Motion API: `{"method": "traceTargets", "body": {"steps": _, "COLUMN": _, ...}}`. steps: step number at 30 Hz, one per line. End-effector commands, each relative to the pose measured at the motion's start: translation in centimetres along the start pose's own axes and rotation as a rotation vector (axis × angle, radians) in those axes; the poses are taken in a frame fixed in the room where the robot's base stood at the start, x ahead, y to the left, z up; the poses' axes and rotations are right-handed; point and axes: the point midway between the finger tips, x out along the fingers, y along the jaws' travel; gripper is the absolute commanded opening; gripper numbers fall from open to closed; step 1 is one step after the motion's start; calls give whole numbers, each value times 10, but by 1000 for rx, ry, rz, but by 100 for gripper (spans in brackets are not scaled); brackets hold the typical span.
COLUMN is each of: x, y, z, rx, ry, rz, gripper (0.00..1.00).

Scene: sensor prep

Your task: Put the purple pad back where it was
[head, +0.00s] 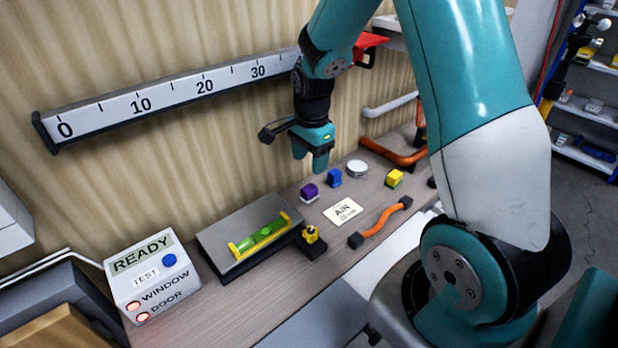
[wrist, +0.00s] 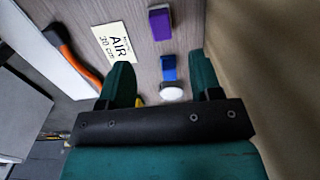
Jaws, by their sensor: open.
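The purple pad (head: 309,192), a small block with a pale lower part, lies on the wooden bench. It also shows in the wrist view (wrist: 159,23), top centre, beyond my fingertips. My gripper (head: 310,162) is open and empty above the bench, near the wall and above the blue block (head: 334,178). In the wrist view my two fingers (wrist: 162,75) are spread, with the blue block (wrist: 169,67) and a white disc (wrist: 172,93) seen between them. The purple pad stands apart from my gripper. A wall ruler (head: 170,95) reads 0, 10, 20, 30; my arm hides its right part.
A green level (head: 262,237) rests on a grey plate. A box (head: 152,274) shows READY, with red lamps at WINDOW and DOOR.

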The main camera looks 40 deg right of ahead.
Motion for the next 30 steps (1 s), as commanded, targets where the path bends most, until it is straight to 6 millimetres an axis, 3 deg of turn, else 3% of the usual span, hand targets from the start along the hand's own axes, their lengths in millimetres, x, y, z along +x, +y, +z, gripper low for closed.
{"method": "traceTargets", "body": {"steps": 5, "x": -20, "y": 0, "z": 2, "rx": -10, "ry": -1, "rz": -3, "gripper": 58}}
{"method": "traceTargets", "body": {"steps": 7, "x": -29, "y": 2, "z": 12, "rx": -70, "ry": -10, "rz": -10, "gripper": 58}}
{"method": "traceTargets", "body": {"steps": 11, "x": -63, "y": 20, "z": 66, "rx": -417, "ry": -58, "rz": -55, "gripper": 58}}
{"method": "traceTargets", "body": {"steps": 15, "x": -110, "y": 76, "z": 151, "rx": -1065, "ry": -133, "rz": -149, "gripper": 58}}
{"method": "traceTargets", "body": {"steps": 19, "x": -137, "y": 142, "z": 204, "rx": -1612, "ry": -179, "rz": -247, "gripper": 58}}
{"method": "traceTargets", "body": {"steps": 21, "x": -145, "y": 171, "z": 220, "rx": -1833, "ry": -194, "rz": -295, "gripper": 58}}
{"method": "traceTargets", "body": {"steps": 24, "x": -150, "y": 198, "z": 232, "rx": -2038, "ry": -205, "rz": -341, "gripper": 58}}
{"method": "traceTargets", "body": {"steps": 30, "x": -152, "y": 210, "z": 236, "rx": -2134, "ry": -210, "rz": -363, "gripper": 58}}
